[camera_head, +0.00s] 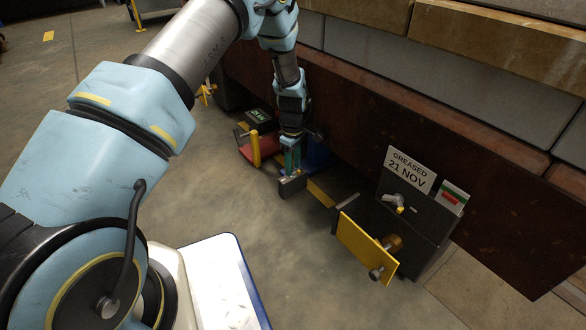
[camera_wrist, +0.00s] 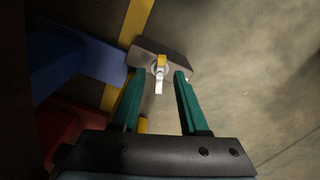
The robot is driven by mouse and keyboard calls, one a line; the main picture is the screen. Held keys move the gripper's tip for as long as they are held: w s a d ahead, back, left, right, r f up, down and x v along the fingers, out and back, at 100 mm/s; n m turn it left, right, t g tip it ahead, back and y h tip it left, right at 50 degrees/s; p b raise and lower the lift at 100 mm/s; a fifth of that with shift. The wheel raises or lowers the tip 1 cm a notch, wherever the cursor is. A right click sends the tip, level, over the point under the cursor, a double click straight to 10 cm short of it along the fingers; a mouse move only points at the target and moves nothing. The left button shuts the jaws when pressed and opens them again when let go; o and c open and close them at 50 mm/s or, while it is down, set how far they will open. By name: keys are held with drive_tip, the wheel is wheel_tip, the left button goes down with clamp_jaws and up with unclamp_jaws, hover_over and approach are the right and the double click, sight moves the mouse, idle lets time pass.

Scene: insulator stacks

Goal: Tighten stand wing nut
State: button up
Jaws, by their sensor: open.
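My gripper (camera_wrist: 159,73) is open, its two teal fingers pointing at a grey metal block (camera_wrist: 178,52). A small wing nut (camera_wrist: 159,78) sits on the block's near face, with a pale wing toward me and a yellow-tipped wing away. It lies between the fingertips in the picture, one finger to each side; I see no contact. In the head view my gripper (camera_head: 291,168) reaches down just above the grey block (camera_head: 293,187), and the nut is too small to make out there.
A blue part (camera_head: 318,153) stands close behind my gripper; a red part (camera_head: 256,152) is left. A dark box (camera_head: 433,232) with a "GREASED 21 NOV" sign, a lever (camera_head: 399,202) and a yellow plate (camera_head: 366,247) stands right. A rusty beam (camera_head: 440,150) runs behind. Floor in front is clear.

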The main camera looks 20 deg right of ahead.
clamp_jaws()
idle(0.4)
